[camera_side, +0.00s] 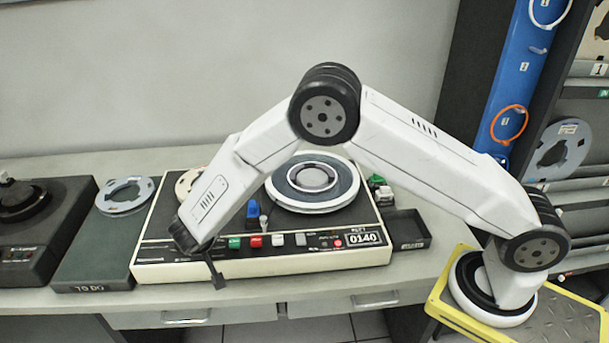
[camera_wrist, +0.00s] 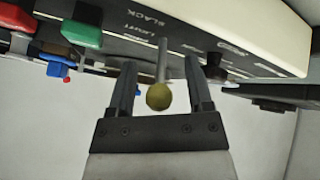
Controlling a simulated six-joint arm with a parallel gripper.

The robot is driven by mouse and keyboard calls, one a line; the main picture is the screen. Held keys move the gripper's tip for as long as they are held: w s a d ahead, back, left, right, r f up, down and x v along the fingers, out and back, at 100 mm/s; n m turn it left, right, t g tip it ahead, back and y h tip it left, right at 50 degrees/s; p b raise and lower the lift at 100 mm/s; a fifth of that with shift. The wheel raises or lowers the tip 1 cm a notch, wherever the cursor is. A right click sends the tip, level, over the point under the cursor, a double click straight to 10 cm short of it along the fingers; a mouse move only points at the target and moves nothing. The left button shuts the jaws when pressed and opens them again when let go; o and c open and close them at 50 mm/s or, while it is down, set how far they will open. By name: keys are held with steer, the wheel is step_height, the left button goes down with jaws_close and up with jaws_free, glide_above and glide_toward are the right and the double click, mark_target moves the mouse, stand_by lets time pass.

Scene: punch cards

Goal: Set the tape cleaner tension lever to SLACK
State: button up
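The tape cleaner (camera_side: 300,262) is a cream-sided unit with a dark top on the bench. In the wrist view its tension lever (camera_wrist: 163,58) is a thin grey rod with a yellowish ball knob (camera_wrist: 159,96). The word SLACK is printed near the rod's base, with a second, blurred label beside it. My gripper (camera_wrist: 160,76) is open, and the lever shows between its two fingers with gaps on both sides. In the side view my gripper (camera_side: 216,275) is at the cleaner's front left, and the lever is hidden there.
A green button (camera_wrist: 82,33) is beside the lever, with red and blue controls beyond. A black knob (camera_wrist: 214,68) is on the other side. A large reel (camera_side: 312,180) sits on top. A dark box (camera_side: 90,245) stands left and a small black tray (camera_side: 408,229) right.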

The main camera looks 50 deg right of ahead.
steer(key=shift+r, duration=0.1)
steer(key=v, duration=0.7)
steer(key=shift+s+r, duration=0.2)
steer(key=shift+r, duration=0.1)
stand_by(0.4)
steer(key=s+d+r+n+g+y, duration=0.1)
steer(key=s+d+r+y, duration=0.1)
steer(key=s+d, duration=0.8)
steer(key=s+d+r+n+g+y, duration=0.1)
steer(key=s+d+r+g+y, duration=0.1)
steer(key=s+d, duration=0.7)
steer(key=s+r+y, duration=0.1)
steer(key=s, duration=0.1)
steer(key=shift+s+d+r+n, duration=0.2)
steer(key=shift+s+d+n, duration=0.1)
steer(key=shift+s+d, duration=0.05)
